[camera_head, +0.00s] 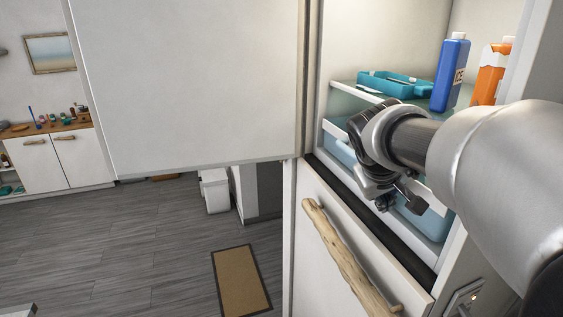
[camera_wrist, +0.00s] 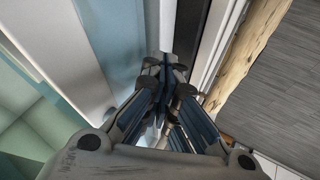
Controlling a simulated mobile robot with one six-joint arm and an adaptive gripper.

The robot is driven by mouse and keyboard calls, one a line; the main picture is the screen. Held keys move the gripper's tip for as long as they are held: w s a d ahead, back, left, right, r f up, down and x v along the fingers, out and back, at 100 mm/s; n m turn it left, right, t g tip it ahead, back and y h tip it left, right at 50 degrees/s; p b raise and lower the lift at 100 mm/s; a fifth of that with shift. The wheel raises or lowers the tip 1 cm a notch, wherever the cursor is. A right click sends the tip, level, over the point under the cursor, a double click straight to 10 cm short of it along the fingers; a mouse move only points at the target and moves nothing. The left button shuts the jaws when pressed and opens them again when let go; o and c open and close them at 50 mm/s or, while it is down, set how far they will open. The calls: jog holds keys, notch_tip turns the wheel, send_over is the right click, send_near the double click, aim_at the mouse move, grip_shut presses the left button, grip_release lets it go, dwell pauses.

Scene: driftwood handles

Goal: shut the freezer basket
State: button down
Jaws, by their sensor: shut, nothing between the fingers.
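A pale blue basket (camera_head: 428,224) with a white rim shows low in the open cabinet, partly hidden behind my gripper and arm; I take it as the freezer basket. Its white edge and blue panel (camera_wrist: 112,38) seem to fill the left of the wrist view. How far it stands out I cannot tell. My gripper (camera_head: 398,198) is shut and empty, pointing down at the cabinet's front. In the wrist view the closed fingers (camera_wrist: 168,75) are close beside the white edge; whether they touch it I cannot tell.
The upper door (camera_head: 190,80) stands wide open at left. Below the opening is a white front with a driftwood handle (camera_head: 345,255). A teal tray (camera_head: 385,80), a blue bottle (camera_head: 449,75) and an orange carton (camera_head: 489,75) stand on the shelf above. Floor at left is mostly clear.

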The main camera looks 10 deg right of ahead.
aim_at(400, 193)
jog(key=shift+w+d, duration=0.1)
jog(key=shift+d, duration=0.25)
jog(key=d, duration=0.2)
jog(key=w+d+p, duration=0.1)
jog(key=d, duration=0.1)
jog(key=shift+d, duration=0.25)
jog(key=shift+s+a, duration=0.1)
jog(key=shift+a, duration=0.1)
